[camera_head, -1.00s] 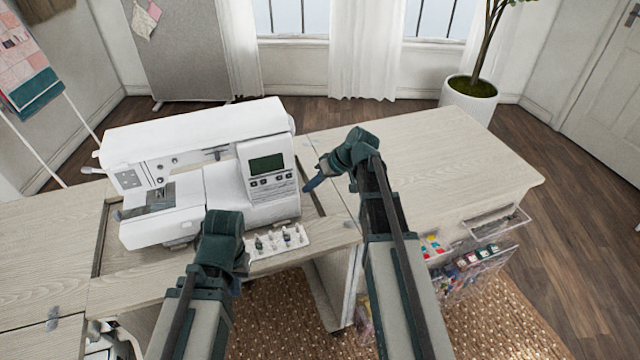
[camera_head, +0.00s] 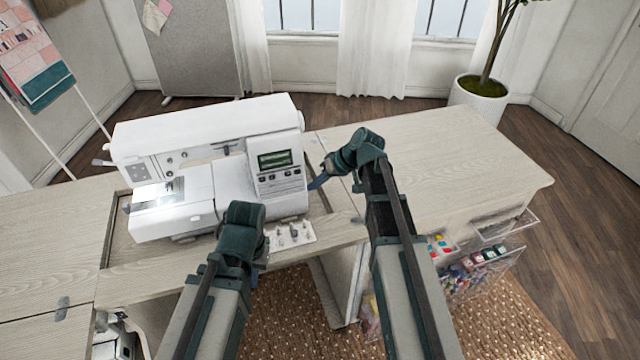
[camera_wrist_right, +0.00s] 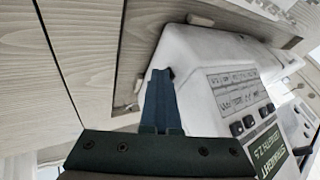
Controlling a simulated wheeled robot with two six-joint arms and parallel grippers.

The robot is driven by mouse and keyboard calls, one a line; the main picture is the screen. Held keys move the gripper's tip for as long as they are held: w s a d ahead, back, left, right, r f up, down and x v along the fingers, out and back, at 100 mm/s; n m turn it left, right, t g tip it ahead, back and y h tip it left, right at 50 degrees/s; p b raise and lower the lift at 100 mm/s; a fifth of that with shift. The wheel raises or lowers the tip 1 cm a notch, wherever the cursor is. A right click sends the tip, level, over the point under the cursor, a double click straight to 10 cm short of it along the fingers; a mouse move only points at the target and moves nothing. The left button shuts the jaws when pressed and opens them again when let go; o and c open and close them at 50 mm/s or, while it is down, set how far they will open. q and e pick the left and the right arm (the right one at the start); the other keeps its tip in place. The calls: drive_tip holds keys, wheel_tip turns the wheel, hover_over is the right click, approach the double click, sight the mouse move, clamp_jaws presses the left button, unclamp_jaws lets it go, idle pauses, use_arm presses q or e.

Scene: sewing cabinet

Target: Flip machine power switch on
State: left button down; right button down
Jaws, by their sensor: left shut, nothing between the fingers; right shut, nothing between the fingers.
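The white sewing machine (camera_head: 205,125) stands in the recess of the cabinet top (camera_head: 430,150). Its screen (camera_head: 274,160) is lit and shows text; the wrist view reads "STRAIGHT" on the screen (camera_wrist_right: 268,150). A bright light glows by its needle area (camera_head: 158,192). My right gripper (camera_head: 316,186) is shut and empty, its fingers against or very near the machine's right side. In the wrist view the fingertips (camera_wrist_right: 160,75) cover that side, and the power switch cannot be made out. My left gripper (camera_head: 240,240) is shut and empty in front of the machine, its fingertips mostly hidden.
A small tray of sewing parts (camera_head: 290,236) lies in front of the machine, close beside my left gripper. Clear bins of supplies (camera_head: 478,262) hang at the cabinet's front right. The right part of the cabinet top is bare. A potted plant (camera_head: 478,100) stands behind.

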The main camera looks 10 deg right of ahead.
drive_tip(key=shift+w, duration=0.15)
drive_tip(key=shift+w+d, duration=0.3)
drive_tip(key=shift+w, duration=0.35)
drive_tip(key=shift+d, duration=0.1)
